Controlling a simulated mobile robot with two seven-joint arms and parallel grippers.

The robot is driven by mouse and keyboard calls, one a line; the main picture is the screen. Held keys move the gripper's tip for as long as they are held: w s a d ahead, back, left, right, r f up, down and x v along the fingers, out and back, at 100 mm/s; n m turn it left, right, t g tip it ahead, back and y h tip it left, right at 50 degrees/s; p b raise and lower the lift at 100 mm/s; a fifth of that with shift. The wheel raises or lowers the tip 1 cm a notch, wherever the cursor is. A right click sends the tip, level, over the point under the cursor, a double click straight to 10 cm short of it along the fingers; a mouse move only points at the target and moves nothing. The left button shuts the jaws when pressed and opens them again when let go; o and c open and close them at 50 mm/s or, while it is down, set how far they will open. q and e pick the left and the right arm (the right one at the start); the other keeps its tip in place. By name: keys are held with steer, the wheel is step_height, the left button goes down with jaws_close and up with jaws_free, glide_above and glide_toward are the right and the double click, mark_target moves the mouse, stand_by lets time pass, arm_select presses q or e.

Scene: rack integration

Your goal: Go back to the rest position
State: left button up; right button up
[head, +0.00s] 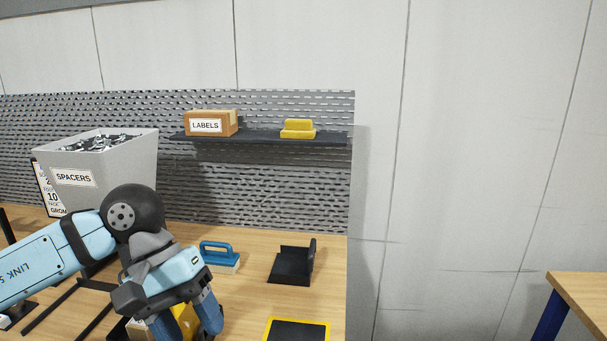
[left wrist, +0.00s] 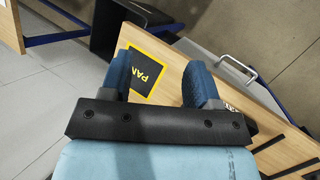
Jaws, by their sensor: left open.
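My left gripper (head: 192,318) reaches in from the left in the head view, above the wooden workbench (head: 240,300) and pointing down. In the left wrist view its two blue fingers (left wrist: 158,78) stand apart with nothing held between them. Beyond them lies a yellow-bordered dark mat (left wrist: 148,70) with partly hidden lettering that starts "PAN". A yellow item (head: 186,316) shows behind the fingers in the head view, mostly hidden by them. My right gripper is not in view.
A grey SPACERS bin (head: 120,175) stands at the back left. A blue-handled block (head: 219,257) and a black bracket (head: 292,264) sit on the bench, with a yellow-edged mat (head: 298,330) in front. A shelf (head: 265,138) holds a LABELS box (head: 211,123) and a yellow item (head: 298,129).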

arm_select(q)
steer(key=s+d+n+g+h, duration=0.4)
steer(key=d+n+h, duration=0.6)
steer(key=n+h, duration=0.25)
steer(key=w+a+f+n+t, duration=0.2)
steer(key=w+f+n+t, duration=0.25)
steer(key=n+t, duration=0.95)
steer(key=w+a+f+n+t, duration=0.25)
steer(key=f+n+t, duration=0.45)
steer(key=n, duration=1.1)
steer(key=s+a+f+n+t+y, duration=0.1)
steer(key=a+f+n+t+y, duration=0.15)
steer(key=f+n+y, duration=0.4)
steer(key=s+a+f+n+t+y, duration=0.1)
steer(key=a+f+n+y, duration=0.25)
steer(key=f+n, duration=0.45)
steer(key=s+a+f+n+g+y, duration=0.35)
steer(key=s+f+n+g, duration=0.25)
steer(key=s+f+n, duration=0.45)
step_height(320, 180, up, 8)
steer(key=s+a+m+y+p, duration=0.1)
steer(key=s+p, duration=0.1)
steer(key=p, duration=1.2)
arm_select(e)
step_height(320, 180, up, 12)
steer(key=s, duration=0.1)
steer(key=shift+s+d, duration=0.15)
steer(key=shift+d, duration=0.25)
